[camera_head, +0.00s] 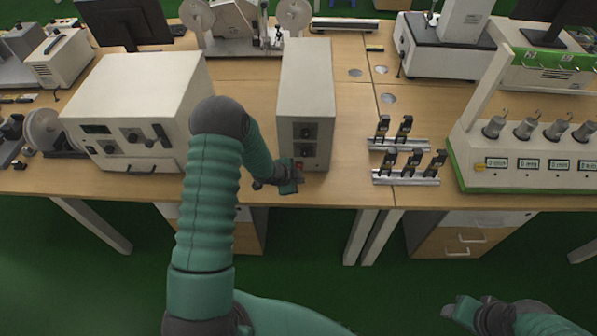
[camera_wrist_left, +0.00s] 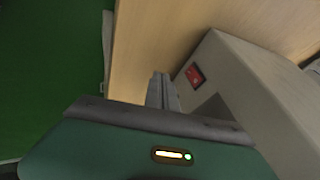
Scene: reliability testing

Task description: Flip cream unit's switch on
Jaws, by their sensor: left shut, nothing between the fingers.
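The cream unit (camera_head: 305,85) is a tall narrow box near the table's front edge, with dark knobs on its front panel. Its red rocker switch (camera_wrist_left: 195,76) shows on the lower front in the left wrist view; in the head view it is partly hidden by my gripper. Whether the switch is on or off I cannot tell. My left gripper (camera_head: 296,182) is shut and empty, just in front of the unit's lower front. In the left wrist view its fingers (camera_wrist_left: 163,88) lie beside the switch, apparently apart from it. My right gripper (camera_head: 453,309) hangs low, off the table.
A wide cream instrument (camera_head: 140,100) stands to the left. Small clamp racks (camera_head: 405,178) sit to the right, and a green-and-white multi-station device (camera_head: 530,165) stands further right. The wooden table (camera_head: 345,190) is bare around the unit's front right.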

